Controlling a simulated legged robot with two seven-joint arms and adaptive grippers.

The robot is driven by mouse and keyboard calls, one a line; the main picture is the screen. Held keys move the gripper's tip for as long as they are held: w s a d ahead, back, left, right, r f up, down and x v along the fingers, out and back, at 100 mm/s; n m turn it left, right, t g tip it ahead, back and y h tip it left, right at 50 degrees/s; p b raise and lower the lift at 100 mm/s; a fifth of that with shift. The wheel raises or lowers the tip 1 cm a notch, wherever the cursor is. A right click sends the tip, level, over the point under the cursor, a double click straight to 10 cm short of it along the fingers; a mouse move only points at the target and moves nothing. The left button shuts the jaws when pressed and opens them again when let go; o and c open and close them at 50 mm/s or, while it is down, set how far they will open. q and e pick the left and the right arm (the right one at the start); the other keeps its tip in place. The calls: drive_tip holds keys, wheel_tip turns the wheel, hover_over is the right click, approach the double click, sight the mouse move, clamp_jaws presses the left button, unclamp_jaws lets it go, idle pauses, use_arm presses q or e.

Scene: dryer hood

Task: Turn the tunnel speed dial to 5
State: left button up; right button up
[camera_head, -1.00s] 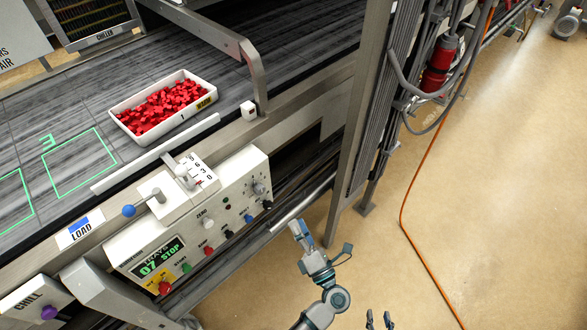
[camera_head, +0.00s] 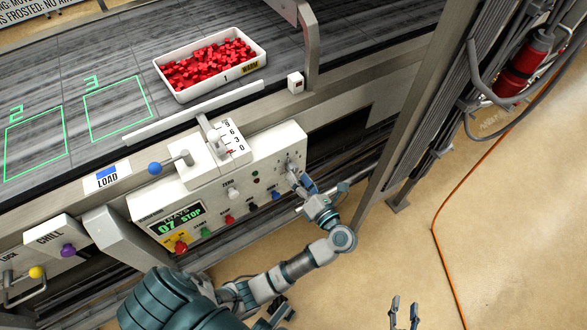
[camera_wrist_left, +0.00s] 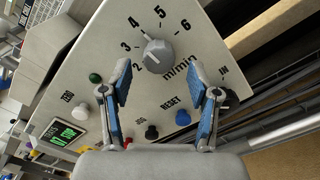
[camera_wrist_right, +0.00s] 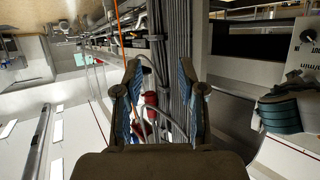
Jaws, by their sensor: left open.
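The tunnel speed dial is a grey knob (camera_wrist_left: 158,56) on a white panel marked 1 to 6 and m/min. In the head view the dial (camera_head: 291,166) is at the panel's right end, partly hidden by my left gripper (camera_head: 301,182). My left gripper (camera_wrist_left: 160,75) is open, its blue-padded fingers apart on both sides of the dial; contact is not visible. My right gripper (camera_head: 404,312) is open and empty, low over the floor; it also shows in the right wrist view (camera_wrist_right: 160,75).
Below the dial are coloured buttons, including a blue one (camera_wrist_left: 183,117) and a black one (camera_wrist_left: 152,132). The display (camera_head: 180,221) reads 07 STOP. A lever with a blue ball (camera_head: 155,168) stands left. A white tray of red pieces (camera_head: 259,81) sits on the belt.

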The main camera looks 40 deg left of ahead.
sight(295, 171)
use_arm(q)
drive_tip(key=x, duration=0.2)
drive_tip(key=shift+w+a, duration=0.15)
drive_tip(key=shift+a, duration=0.15)
drive_tip(key=shift+w+a, duration=0.15)
drive_tip(key=shift+a, duration=0.05)
drive_tip(key=shift+w+r, duration=0.1)
use_arm(e)
drive_tip(key=shift+w+d+r+t, duration=0.2)
drive_tip(key=shift+d+r+t, duration=0.1)
drive_tip(key=shift+t, duration=0.1)
drive_tip(key=shift+a, duration=0.1)
